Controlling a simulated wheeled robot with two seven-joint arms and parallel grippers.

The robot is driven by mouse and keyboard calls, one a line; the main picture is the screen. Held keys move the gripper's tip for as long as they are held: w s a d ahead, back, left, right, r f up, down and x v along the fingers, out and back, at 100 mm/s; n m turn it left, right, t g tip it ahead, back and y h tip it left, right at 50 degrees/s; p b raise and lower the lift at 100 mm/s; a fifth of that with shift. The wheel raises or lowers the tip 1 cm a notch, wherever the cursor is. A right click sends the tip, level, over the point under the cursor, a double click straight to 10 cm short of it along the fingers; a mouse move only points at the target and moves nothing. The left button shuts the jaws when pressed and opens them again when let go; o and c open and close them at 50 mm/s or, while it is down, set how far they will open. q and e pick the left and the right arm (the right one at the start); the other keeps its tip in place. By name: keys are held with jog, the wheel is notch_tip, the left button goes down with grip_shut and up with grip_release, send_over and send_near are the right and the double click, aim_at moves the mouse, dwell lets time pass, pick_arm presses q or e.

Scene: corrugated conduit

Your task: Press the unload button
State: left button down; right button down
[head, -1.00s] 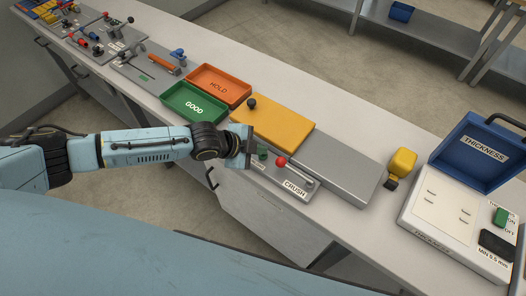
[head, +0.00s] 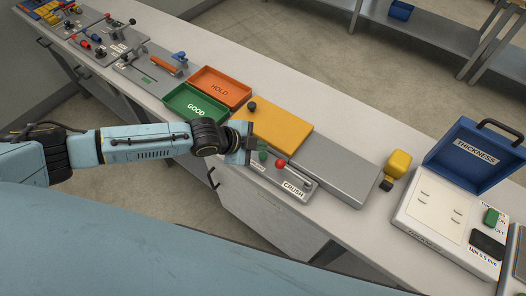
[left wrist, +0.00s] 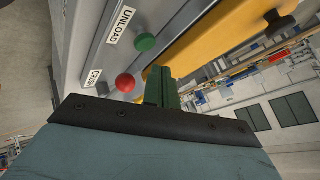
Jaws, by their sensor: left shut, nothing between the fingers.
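The green unload button (head: 263,154) is on the grey press panel, next to the red ball knob (head: 281,163). In the left wrist view the round green button (left wrist: 145,42) sits beside the UNLOAD label (left wrist: 121,26), and the red knob (left wrist: 125,82) is near the CRUSH label (left wrist: 92,78). My left gripper (head: 248,150) is shut and empty, just left of the button in the head view. Its closed fingers (left wrist: 160,85) point toward the panel in the wrist view, with their tips apart from the button in the picture. The exact gap cannot be judged. My right gripper is not in view.
A yellow plate (head: 270,125) and grey slab (head: 345,165) lie behind the panel. A green GOOD tray (head: 178,112) and orange HOLD tray (head: 235,84) stand to the left. A yellow-topped object (head: 399,161) and thickness gauge (head: 430,238) stand right.

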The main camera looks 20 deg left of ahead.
aim_at(259, 156)
pick_arm(q)
jog(key=shift+r+p, duration=1.65)
jog(key=shift+r, duration=0.35)
jog(key=shift+f, duration=0.1)
